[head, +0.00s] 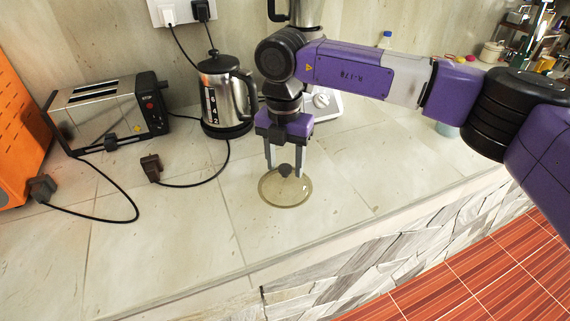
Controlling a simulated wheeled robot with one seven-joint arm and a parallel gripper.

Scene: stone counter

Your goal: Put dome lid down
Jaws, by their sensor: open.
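The dome lid (285,191) is a round, see-through, yellowish lid with a dark knob (285,170) on top. It appears to rest flat on the stone counter (190,240), near the middle of the head view. My gripper (285,172) points straight down over it. Its two grey fingers stand apart, one on each side of the knob. I cannot tell whether a finger touches the knob.
A kettle (226,97) and a toaster (108,113) stand left of the lid. A loose plug (151,167) lies with its cord on the counter. An orange object (22,120) is at the far left. The counter in front is clear up to its edge.

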